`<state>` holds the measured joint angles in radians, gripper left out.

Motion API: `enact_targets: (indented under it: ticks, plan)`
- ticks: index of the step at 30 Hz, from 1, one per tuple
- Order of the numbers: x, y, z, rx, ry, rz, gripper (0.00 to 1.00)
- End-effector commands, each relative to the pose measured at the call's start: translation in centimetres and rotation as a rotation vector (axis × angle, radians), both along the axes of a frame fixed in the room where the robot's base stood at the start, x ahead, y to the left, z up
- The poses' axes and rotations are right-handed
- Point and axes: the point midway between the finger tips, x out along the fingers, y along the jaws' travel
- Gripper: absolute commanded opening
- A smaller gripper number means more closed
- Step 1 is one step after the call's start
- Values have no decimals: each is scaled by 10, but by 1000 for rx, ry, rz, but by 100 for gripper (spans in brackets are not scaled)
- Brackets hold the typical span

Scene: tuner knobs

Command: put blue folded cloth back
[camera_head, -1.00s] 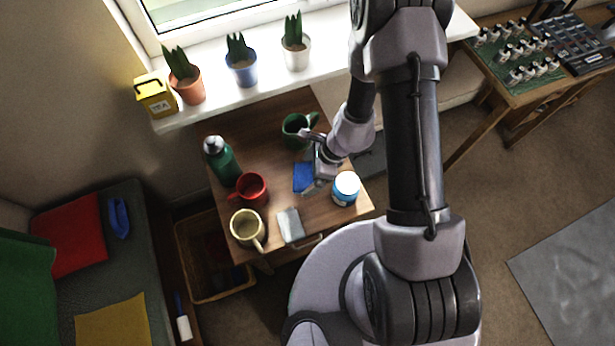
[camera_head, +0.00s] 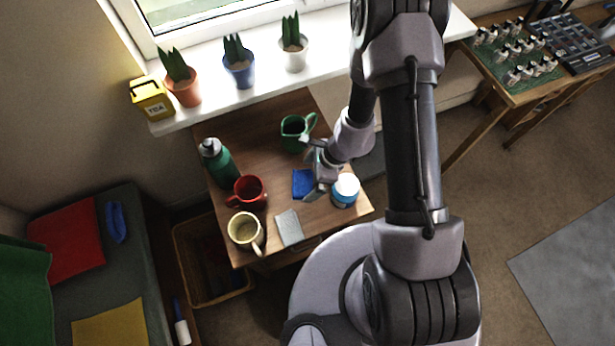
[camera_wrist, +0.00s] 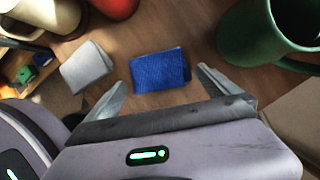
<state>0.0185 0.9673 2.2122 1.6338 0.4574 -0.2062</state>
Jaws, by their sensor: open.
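The blue folded cloth (camera_head: 302,184) lies flat on the small wooden table, between the grey folded cloth and the white-lidded jar. In the wrist view the blue folded cloth (camera_wrist: 160,70) lies just beyond and between the fingertips. My gripper (camera_head: 318,182) is low over the table at the cloth's right side. Its two fingers (camera_wrist: 160,78) are spread and nothing is between them that I can see being held. In the head view the gripper hides a little of the cloth's right edge.
The grey cloth (camera_head: 289,228), cream mug (camera_head: 244,232), red mug (camera_head: 248,192), green bottle (camera_head: 218,163), green mug (camera_head: 293,134) and white-lidded jar (camera_head: 345,190) surround the blue cloth. The green mug (camera_wrist: 262,38) is close to my right finger. Bare wooden tabletop (camera_head: 255,142) shows at the back.

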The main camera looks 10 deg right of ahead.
Motion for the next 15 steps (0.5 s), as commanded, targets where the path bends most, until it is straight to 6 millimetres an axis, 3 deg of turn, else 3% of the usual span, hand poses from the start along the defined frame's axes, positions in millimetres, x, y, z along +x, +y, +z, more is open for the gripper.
enact_targets:
  ticks: [1,6,13,15]
  plan:
    - [0,-6,21,0,-3,-2,100]
    - [-2,-24,67,0,-3,-1,100]
    - [-2,-37,97,1,-7,5,100]
    - [7,-35,116,6,-51,45,100]
